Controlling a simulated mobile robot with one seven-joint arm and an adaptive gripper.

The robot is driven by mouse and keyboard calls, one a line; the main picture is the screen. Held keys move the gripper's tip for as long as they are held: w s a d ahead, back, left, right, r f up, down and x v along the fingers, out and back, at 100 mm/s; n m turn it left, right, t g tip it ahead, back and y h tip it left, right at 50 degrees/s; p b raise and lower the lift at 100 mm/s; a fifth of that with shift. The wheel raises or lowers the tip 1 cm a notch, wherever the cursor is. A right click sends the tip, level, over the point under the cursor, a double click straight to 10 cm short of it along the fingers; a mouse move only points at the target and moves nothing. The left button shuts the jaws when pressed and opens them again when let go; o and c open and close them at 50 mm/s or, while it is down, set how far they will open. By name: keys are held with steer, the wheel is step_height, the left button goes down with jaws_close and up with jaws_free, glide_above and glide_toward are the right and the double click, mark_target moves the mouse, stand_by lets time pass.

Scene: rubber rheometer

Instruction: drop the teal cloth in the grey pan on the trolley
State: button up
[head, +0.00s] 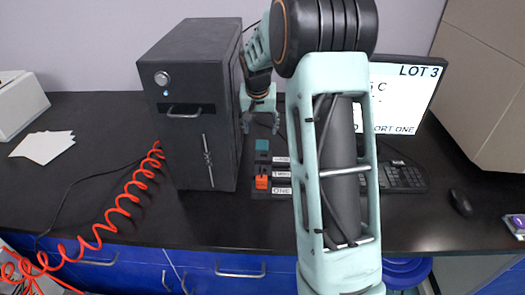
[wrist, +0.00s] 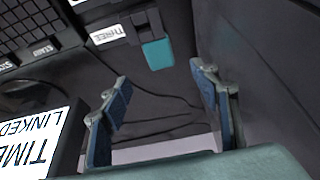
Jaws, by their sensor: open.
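A small teal piece (head: 262,145) sits at the back end of a dark labelled rack on the black bench in the head view. It also shows in the wrist view (wrist: 158,54), beside a label reading THREE; I cannot tell whether it is the cloth. My gripper (head: 261,123) is just behind and above this piece, beside the dark cabinet. In the wrist view my gripper (wrist: 161,82) has its two fingers wide apart with nothing between them. The teal piece lies beyond the fingertips. I see no grey pan or trolley.
A dark cabinet (head: 189,100) stands close left of my gripper. An orange piece (head: 262,182) sits in the rack. A monitor (head: 408,95), keyboard (head: 400,177) and mouse (head: 461,202) are to the right. A red coiled cord (head: 120,207) hangs at left. My arm hides part of the bench.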

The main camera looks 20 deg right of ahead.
mark_target(262, 145)
steer(key=shift+s+a+f, duration=0.15)
steer(key=shift+s+f, duration=0.15)
steer(key=shift+f, duration=0.25)
steer(key=x, duration=1)
steer(key=shift+w+r, duration=0.1)
steer(key=shift+w, duration=0.25)
steer(key=shift+c, duration=0.7)
steer(key=c, duration=1)
steer(key=shift+r, duration=0.15)
